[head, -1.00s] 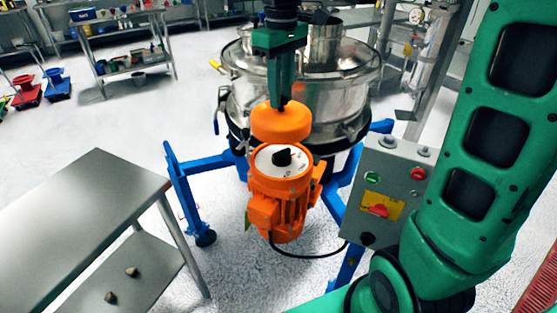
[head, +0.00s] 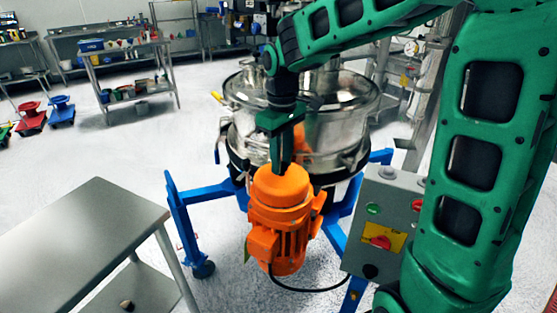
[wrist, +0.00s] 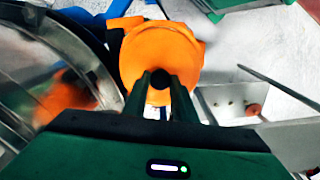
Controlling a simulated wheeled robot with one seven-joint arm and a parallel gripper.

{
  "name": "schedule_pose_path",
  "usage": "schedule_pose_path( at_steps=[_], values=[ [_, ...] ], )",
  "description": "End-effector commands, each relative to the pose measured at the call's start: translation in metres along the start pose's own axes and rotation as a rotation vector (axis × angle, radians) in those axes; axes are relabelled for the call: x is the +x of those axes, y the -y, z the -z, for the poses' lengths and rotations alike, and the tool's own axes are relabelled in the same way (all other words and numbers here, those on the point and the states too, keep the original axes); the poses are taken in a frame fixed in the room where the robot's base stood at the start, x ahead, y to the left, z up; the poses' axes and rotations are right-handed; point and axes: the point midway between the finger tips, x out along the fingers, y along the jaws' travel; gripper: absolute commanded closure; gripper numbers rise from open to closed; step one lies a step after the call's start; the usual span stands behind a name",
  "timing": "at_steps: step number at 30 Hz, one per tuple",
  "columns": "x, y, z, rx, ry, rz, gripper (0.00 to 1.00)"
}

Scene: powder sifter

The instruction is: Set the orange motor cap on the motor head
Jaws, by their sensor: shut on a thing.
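The orange motor cap (head: 281,185) sits over the top of the orange motor head (head: 281,238) in the head view, in line with it. The white top face of the motor is hidden under the cap. I cannot tell whether the cap is fully seated. My gripper (head: 283,170) points down from above and is shut on the cap at its top middle. In the wrist view, my gripper's fingers (wrist: 161,85) meet at a dark knob at the middle of the cap (wrist: 160,52).
The steel sifter drum (head: 335,110) stands close behind the motor on a blue frame (head: 187,228). A grey control box (head: 386,222) is to the right. A steel table (head: 85,240) is at the left front. Open floor lies to the left.

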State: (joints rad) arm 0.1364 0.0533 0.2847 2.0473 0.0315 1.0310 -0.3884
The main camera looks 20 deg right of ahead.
Motion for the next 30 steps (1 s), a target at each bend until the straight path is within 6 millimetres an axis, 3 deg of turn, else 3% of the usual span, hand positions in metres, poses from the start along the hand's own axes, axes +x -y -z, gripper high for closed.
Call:
schedule_pose_path(
  at_steps=[21, 22, 23, 24, 30],
  values=[
    [0.011, 0.001, 0.001, -0.001, 0.000, 0.000, 1.00],
    [0.012, 0.001, 0.001, -0.001, 0.000, 0.000, 0.68],
    [0.012, 0.001, 0.001, -0.001, 0.000, 0.000, 0.61],
    [0.011, 0.001, 0.001, -0.001, 0.000, 0.000, 0.56],
    [0.011, 0.001, 0.001, -0.002, 0.000, 0.000, 0.56]
  ],
)
